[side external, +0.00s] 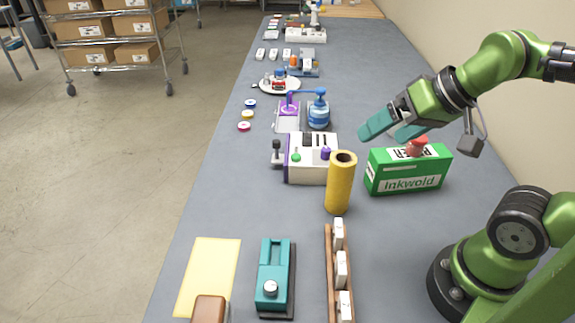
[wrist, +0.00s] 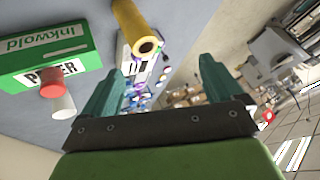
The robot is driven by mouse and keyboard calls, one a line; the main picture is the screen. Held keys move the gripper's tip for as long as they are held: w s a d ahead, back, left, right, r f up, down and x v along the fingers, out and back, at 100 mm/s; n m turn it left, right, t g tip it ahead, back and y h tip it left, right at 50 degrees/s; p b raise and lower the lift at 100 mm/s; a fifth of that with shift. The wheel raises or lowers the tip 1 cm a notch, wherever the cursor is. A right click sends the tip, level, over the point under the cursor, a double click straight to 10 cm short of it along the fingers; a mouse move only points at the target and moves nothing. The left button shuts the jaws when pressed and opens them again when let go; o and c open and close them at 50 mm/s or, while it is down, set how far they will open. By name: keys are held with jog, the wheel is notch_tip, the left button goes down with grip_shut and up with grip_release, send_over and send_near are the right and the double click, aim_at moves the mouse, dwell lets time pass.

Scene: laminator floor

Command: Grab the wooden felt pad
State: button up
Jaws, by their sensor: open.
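A brown block (side external: 210,308), which looks like the wooden felt pad, lies at the near end of a yellow sheet (side external: 210,270) on the bench. The bottom edge of the side view cuts it off, and any felt on it is hidden. It is not seen in the wrist view. My gripper (side external: 393,127) is open and empty, high above the bench near the green Inkwold box, far from the block. Its teal fingers also show spread apart in the wrist view (wrist: 160,75).
The green box (side external: 408,170), a red-topped white cylinder (wrist: 58,92) and a yellow roll (side external: 340,185) stand near my gripper. A teal device (side external: 274,275) and a wooden rack (side external: 330,285) with white blocks stand right of the sheet. Machines line the bench's far part.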

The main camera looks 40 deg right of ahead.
jog(key=m+g+h, duration=0.2)
jog(key=m+g, duration=0.2)
jog(key=g, duration=0.3)
send_over(206, 316)
notch_tip(206, 316, down, 7)
jog(key=shift+m, duration=0.3)
jog(key=f, duration=1.1)
jog(key=shift+s+a+f, duration=0.25)
jog(key=shift+s+f, duration=0.05)
jog(key=shift+s, duration=0.05)
jog(key=f, duration=0.5)
jog(key=shift+w+d+f, duration=0.25)
jog(key=shift+w+f, duration=0.05)
jog(key=shift+w, duration=0.05)
